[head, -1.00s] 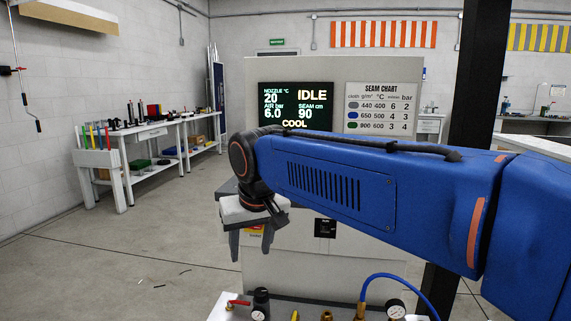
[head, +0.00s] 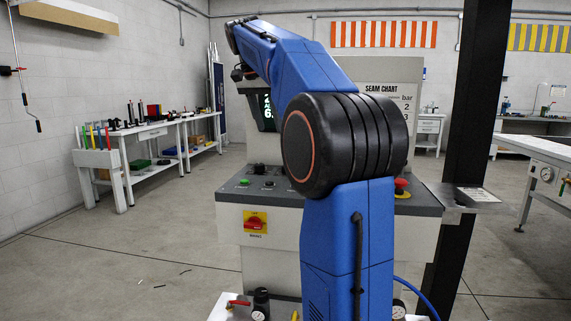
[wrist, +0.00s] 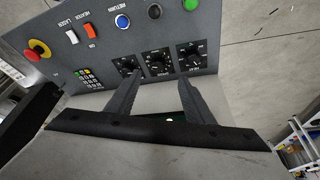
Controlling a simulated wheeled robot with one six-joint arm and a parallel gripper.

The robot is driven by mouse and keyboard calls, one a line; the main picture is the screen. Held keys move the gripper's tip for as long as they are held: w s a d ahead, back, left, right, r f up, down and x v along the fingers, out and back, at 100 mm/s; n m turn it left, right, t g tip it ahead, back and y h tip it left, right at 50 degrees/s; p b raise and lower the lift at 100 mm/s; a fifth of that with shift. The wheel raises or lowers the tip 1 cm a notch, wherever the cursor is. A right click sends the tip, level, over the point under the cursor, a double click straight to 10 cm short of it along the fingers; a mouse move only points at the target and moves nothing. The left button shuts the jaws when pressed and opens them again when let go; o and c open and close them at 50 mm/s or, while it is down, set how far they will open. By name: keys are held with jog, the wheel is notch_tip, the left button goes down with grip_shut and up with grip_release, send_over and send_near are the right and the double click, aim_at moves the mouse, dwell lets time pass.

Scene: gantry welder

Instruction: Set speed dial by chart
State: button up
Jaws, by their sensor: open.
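In the wrist view, my gripper (wrist: 159,80) is open and empty, its two dark fingers pointing at a row of three black dials on the grey control panel (wrist: 108,45). The middle dial (wrist: 158,62) lies between and beyond the fingertips; its small label looks like "speed". A left dial (wrist: 126,66) and a right dial (wrist: 191,53) flank it, partly behind or close to the fingers. I cannot tell whether the fingers touch anything. In the head view, the seam chart (head: 385,88) is mostly hidden behind my arm; only its title and part of the bar column show.
The panel also bears a red emergency button (wrist: 38,50), a heater switch (wrist: 91,32), a laser switch (wrist: 72,37), a blue button (wrist: 123,21) and a green button (wrist: 190,4). A red-yellow rotary switch (head: 255,222) is on the cabinet front. A dark post (head: 470,130) stands right.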

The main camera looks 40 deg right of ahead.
jog(key=shift+m, duration=0.6)
jog(key=d+x, duration=0.1)
jog(key=x, duration=1)
jog(key=d+r+x, duration=0.1)
jog(key=x, duration=0.5)
jog(key=shift+w+d, duration=0.3)
jog(key=shift+w, duration=0.05)
jog(key=c, duration=1)
